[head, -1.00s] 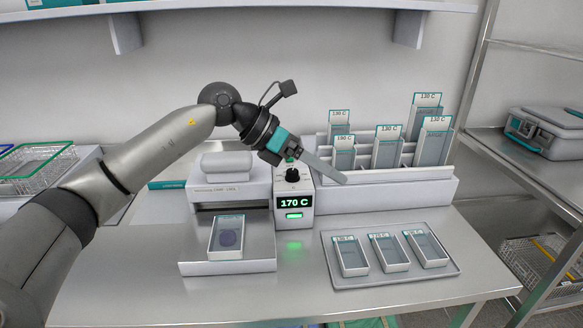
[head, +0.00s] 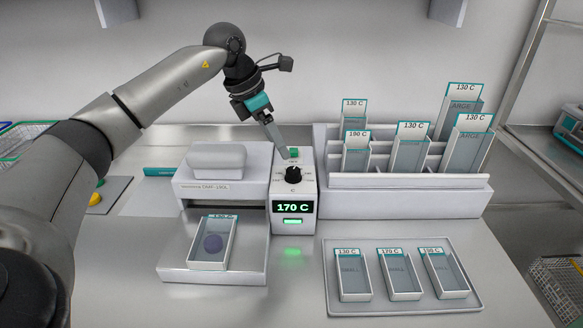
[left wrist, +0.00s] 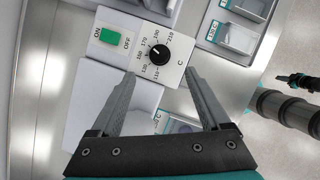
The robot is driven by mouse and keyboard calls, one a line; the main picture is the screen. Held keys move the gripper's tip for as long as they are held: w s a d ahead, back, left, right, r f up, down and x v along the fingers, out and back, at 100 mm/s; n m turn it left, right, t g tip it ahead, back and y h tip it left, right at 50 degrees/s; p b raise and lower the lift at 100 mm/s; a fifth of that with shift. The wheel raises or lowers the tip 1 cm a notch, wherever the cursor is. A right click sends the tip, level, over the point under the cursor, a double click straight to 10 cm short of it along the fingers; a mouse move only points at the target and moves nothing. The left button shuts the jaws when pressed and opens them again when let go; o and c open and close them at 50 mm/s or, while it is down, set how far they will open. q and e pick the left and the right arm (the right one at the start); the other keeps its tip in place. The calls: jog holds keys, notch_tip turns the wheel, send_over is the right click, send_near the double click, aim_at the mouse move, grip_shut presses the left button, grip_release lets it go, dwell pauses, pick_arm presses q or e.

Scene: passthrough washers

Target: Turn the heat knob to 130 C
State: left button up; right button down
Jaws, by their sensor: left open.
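The black heat knob (head: 293,175) is on top of the white control box, with a temperature scale around it. The box's display (head: 293,208) reads 170 C in green. In the left wrist view the knob (left wrist: 158,52) lies just past my fingertips, its white mark pointing toward the 170 side. A green ON/OFF switch (left wrist: 109,36) is beside it. My left gripper (head: 284,154) is open and empty, pointing down just above and behind the knob. In the left wrist view its fingers (left wrist: 160,75) are spread either side of the knob's line, apart from it.
A white unit (head: 215,178) with a tray holding a labelled box (head: 214,242) stands left of the control box. A rack (head: 400,205) of labelled boxes stands to the right. A tray (head: 332,288) with three small boxes is in front.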

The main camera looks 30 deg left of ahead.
aim_at(292, 170)
pick_arm(q)
jog(key=x, duration=0.8)
jog(key=shift+w+d, duration=0.1)
jog(key=shift+w+d+f, duration=0.1)
jog(key=shift+w+f, duration=0.1)
jog(key=shift+f, duration=0.35)
pick_arm(e)
jog(key=shift+w+a+f, duration=0.1)
jog(key=shift+w+f, duration=0.1)
jog(key=shift+w, duration=0.85)
pick_arm(q)
jog(key=shift+c, duration=0.5)
grip_shut()
pick_arm(e)
jog(key=shift+s, duration=0.2)
